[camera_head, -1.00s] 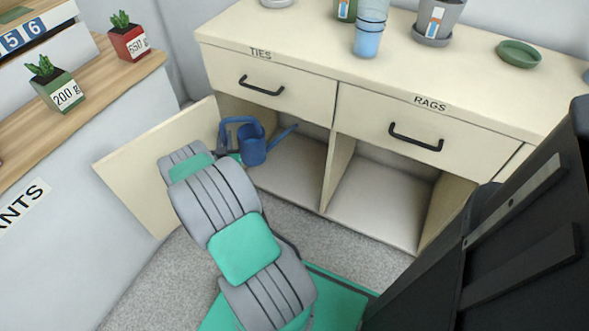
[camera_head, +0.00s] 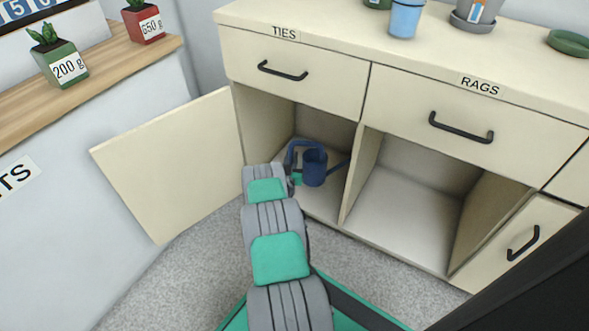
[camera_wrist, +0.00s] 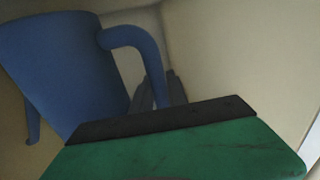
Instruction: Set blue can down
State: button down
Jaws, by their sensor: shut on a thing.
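The blue can (camera_head: 315,170) is a watering can with a looped handle and a thin spout pointing right. It is inside the open left compartment (camera_head: 324,206) under the TIES drawer, and looks upright. My gripper (camera_head: 296,164) reaches in at its left side and is shut on its handle. In the wrist view the can's body (camera_wrist: 60,70) fills the left, and its handle (camera_wrist: 140,42) curves down to my dark fingers (camera_wrist: 174,90). The can's base is hidden there, and I cannot tell whether it touches the compartment floor.
The cabinet door (camera_head: 170,165) stands open on the left. A divider (camera_head: 361,175) separates the empty right compartment (camera_head: 412,200). The TIES drawer (camera_head: 295,72) is closed above. A wooden shelf (camera_head: 95,75) with potted plants is at far left.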

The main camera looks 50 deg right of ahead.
jog(key=shift+f+b, duration=0.7)
jog(key=shift+f, duration=1.3)
jog(key=c, duration=1.3)
grip_release()
